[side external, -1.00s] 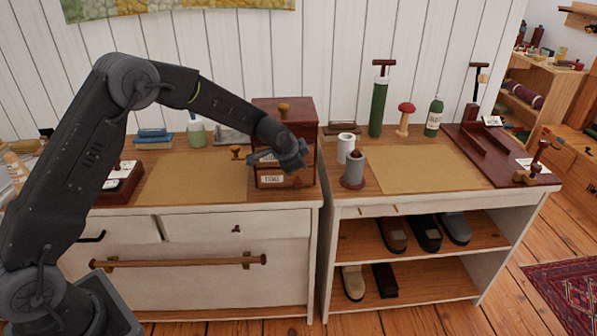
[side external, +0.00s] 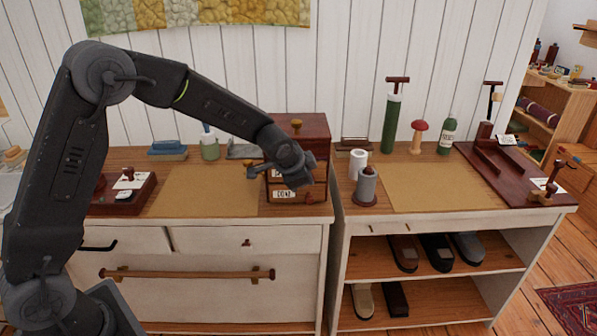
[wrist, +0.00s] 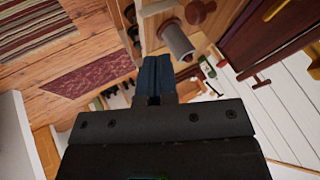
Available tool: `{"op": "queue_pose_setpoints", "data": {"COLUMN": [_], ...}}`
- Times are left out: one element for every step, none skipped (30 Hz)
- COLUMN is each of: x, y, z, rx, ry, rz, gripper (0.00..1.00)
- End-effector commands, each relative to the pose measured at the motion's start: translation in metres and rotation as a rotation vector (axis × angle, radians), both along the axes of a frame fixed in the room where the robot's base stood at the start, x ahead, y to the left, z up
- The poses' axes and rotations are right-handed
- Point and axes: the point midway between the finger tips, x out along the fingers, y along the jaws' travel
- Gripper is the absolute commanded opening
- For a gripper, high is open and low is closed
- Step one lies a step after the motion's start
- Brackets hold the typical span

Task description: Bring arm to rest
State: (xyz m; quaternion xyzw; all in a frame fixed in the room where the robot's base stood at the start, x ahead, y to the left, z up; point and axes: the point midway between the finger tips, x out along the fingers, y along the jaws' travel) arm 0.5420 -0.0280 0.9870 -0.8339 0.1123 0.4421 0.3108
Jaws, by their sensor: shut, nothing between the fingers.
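From the side I cannot tell how much space lies between the gripper and the box. The wrist and gripper hide part of the box front. A labelled lower drawer (side external: 298,195) shows below them.
A tan mat (side external: 212,190) lies bare on the left cabinet. A grey cylinder (side external: 366,185) and white roll (side external: 358,163) stand right of the box. A green cylinder (side external: 391,122), red mushroom-shaped object (side external: 418,136) and green bottle (side external: 447,133) stand behind the right mat (side external: 440,186).

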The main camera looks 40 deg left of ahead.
Motion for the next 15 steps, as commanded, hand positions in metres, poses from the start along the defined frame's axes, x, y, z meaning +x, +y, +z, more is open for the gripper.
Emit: {"op": "queue_pose_setpoints", "data": {"x": [-0.006, -0.009, -0.012, -0.015, -0.017, -0.019, -0.021, -0.022, -0.024, -0.026, -0.028, -0.033, -0.037, -0.044, -0.054], "y": [-0.001, -0.002, -0.002, -0.003, -0.003, -0.004, -0.004, -0.004, -0.004, -0.004, -0.004, -0.004, -0.004, -0.004, -0.004], "z": [0.009, 0.013, 0.018, 0.021, 0.024, 0.027, 0.029, 0.030, 0.033, 0.035, 0.038, 0.043, 0.049, 0.055, 0.065], "rx": [0.000, 0.000, 0.000, -0.001, -0.001, 0.000, -0.001, -0.001, -0.001, -0.002, -0.005, -0.011, -0.016, -0.025, -0.038], "ry": [-0.002, -0.002, -0.002, -0.002, -0.001, -0.001, 0.001, 0.001, 0.001, 0.000, 0.001, 0.001, 0.000, 0.001, 0.001], "rz": [0.000, 0.000, 0.000, 0.000, 0.000, 0.000, 0.000, 0.000, 0.000, 0.002, 0.006, 0.016, 0.025, 0.038, 0.059], "gripper": [0.00, 0.00, 0.00, 0.00, 0.00, 0.00, 0.00, 0.00, 0.00, 0.00, 0.00, 0.00, 0.00, 0.00, 0.00]}}
